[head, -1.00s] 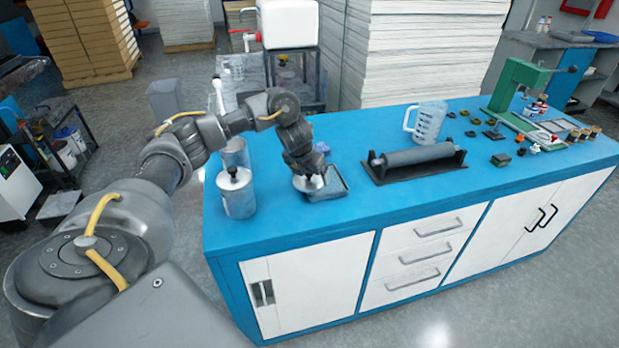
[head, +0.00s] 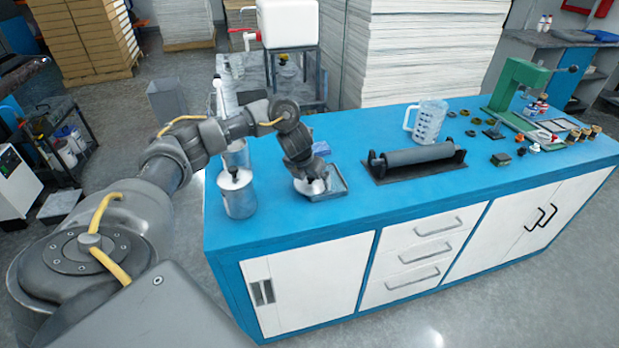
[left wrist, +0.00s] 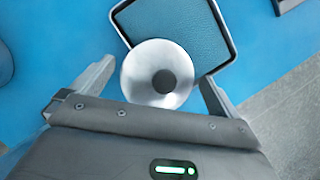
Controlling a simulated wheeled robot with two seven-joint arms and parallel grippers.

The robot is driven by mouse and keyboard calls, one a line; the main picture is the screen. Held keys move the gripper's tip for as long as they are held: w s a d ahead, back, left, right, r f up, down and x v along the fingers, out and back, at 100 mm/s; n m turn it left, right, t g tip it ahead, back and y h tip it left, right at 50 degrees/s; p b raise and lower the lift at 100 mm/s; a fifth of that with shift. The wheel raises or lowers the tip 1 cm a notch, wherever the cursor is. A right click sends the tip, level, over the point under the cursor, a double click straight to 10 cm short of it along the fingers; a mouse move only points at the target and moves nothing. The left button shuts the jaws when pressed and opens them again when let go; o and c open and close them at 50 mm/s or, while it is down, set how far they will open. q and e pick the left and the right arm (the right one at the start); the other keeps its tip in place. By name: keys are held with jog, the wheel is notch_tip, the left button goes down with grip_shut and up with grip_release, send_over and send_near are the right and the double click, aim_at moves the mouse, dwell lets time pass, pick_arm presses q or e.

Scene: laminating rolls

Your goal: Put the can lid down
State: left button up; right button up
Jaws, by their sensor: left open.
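The can lid (left wrist: 139,80) is a round silver disc with a dark knob in its middle. In the left wrist view it lies between the open fingers of my left gripper (left wrist: 157,73), with a gap on both sides, and overlaps the near edge of a tray in the picture. In the head view the lid (head: 311,187) is low at the blue bench, under my left gripper (head: 307,177), which partly hides it. Whether it rests on the bench top or on the tray's rim I cannot tell. My right gripper is not in view.
A shallow grey tray (head: 341,190) is beside the lid. Metal cans (head: 239,198) stand to the left; the front one has a dark knob on top. A black roller (head: 415,157) and a clear jug (head: 430,122) are to the right. The bench front (head: 290,215) is clear.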

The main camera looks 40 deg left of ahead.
pick_arm(q)
jog(key=shift+s+r, duration=0.1)
jog(key=shift+r, duration=0.45)
jog(key=p+v, duration=0.2)
jog(key=v, duration=0.9)
jog(key=shift+p, duration=0.3)
jog(key=shift+s, duration=0.1)
